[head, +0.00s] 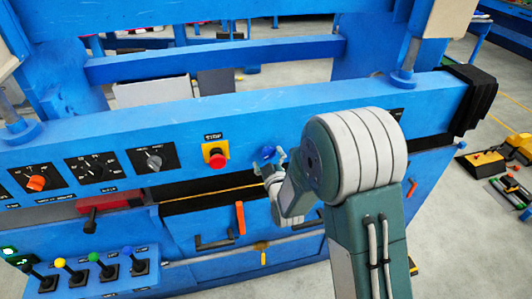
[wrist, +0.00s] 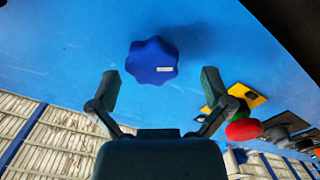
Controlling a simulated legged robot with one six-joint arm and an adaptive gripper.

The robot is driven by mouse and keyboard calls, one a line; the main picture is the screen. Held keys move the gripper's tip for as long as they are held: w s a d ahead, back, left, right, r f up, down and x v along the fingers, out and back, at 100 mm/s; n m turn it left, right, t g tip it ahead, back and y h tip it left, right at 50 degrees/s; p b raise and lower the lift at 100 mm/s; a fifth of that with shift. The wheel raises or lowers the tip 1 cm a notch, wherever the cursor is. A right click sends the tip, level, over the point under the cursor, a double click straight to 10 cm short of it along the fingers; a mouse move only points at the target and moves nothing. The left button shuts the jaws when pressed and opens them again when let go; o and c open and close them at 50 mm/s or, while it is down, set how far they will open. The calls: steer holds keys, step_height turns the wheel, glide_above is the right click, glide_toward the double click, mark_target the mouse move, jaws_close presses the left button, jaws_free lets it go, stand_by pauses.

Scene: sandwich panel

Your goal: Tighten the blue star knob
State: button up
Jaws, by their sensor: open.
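The blue star knob (wrist: 152,61) sits on the light blue panel face in the wrist view, with a small white label on it. In the head view the knob (head: 268,152) shows small, just above my gripper. My gripper (wrist: 158,85) is open in the wrist view, one finger to the left of the knob and one to the right. The fingertips look apart from the knob, and how far they stand from it in depth I cannot tell. In the head view my gripper (head: 270,163) is close to the panel, partly hidden by my own arm.
A red stop button (head: 217,160) on a yellow plate is left of the knob; the button also shows at right in the wrist view (wrist: 244,130). Dials, including an orange one (head: 37,183), line the panel. An orange handle (head: 240,218) and several coloured levers are lower.

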steer(key=shift+w+a, duration=0.25)
steer(key=shift+w, duration=0.55)
steer(key=shift+w+d, duration=0.15)
steer(key=shift+d, duration=0.3)
steer(key=shift+a, duration=0.2)
steer(key=c, duration=1.1)
